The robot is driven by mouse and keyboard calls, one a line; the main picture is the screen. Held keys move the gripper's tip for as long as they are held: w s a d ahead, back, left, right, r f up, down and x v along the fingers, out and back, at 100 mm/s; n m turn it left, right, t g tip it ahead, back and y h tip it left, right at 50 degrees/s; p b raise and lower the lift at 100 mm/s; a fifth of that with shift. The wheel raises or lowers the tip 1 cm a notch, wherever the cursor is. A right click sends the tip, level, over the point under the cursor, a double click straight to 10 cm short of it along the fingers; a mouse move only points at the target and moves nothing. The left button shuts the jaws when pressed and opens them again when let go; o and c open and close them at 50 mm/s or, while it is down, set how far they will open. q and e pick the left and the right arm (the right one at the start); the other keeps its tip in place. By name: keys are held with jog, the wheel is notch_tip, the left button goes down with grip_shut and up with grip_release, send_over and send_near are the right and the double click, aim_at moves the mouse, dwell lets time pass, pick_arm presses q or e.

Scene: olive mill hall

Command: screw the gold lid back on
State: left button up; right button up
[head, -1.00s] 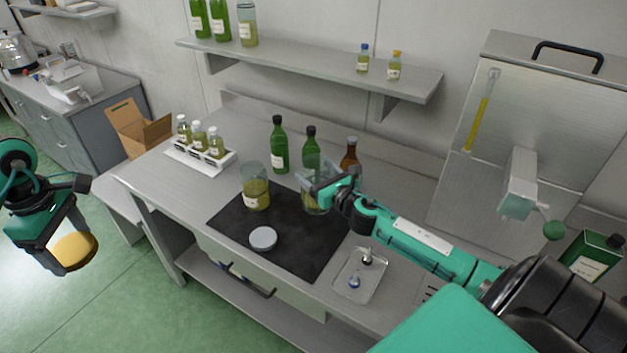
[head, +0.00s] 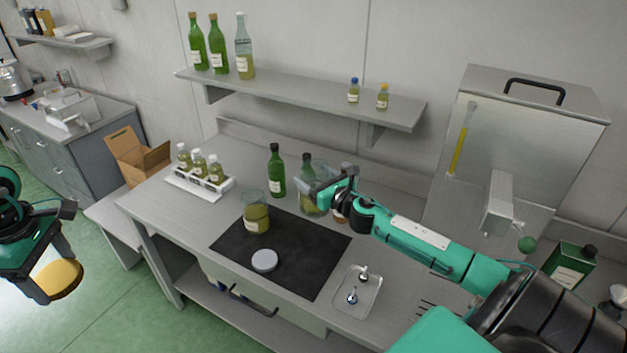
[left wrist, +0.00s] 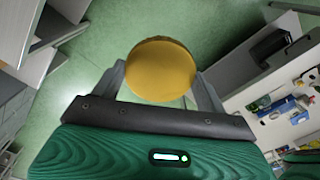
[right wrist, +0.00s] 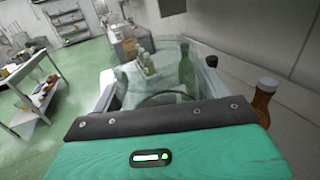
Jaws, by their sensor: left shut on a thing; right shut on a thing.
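The gold lid (head: 58,279) is in my left gripper (head: 54,284), out over the green floor left of the bench. The left wrist view shows the round gold lid (left wrist: 161,70) between both fingers. My right gripper (head: 322,190) is shut on a clear glass jar (head: 309,203) with yellow-green contents, near the black mat's (head: 318,253) back right corner. The right wrist view shows the jar's glass wall (right wrist: 150,75) close up between the fingers. Its mouth looks open. Whether its base clears the bench is hard to tell.
A second open jar (head: 256,218) and a silver lid (head: 264,261) are on the mat. A green bottle (head: 276,172) stands behind; another bottle is partly hidden by the held jar. A metal tray (head: 369,303) is at front right, a white bottle rack (head: 184,183) at left.

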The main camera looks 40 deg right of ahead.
aim_at(46, 290)
jog(key=shift+r, duration=0.15)
dwell(0.7)
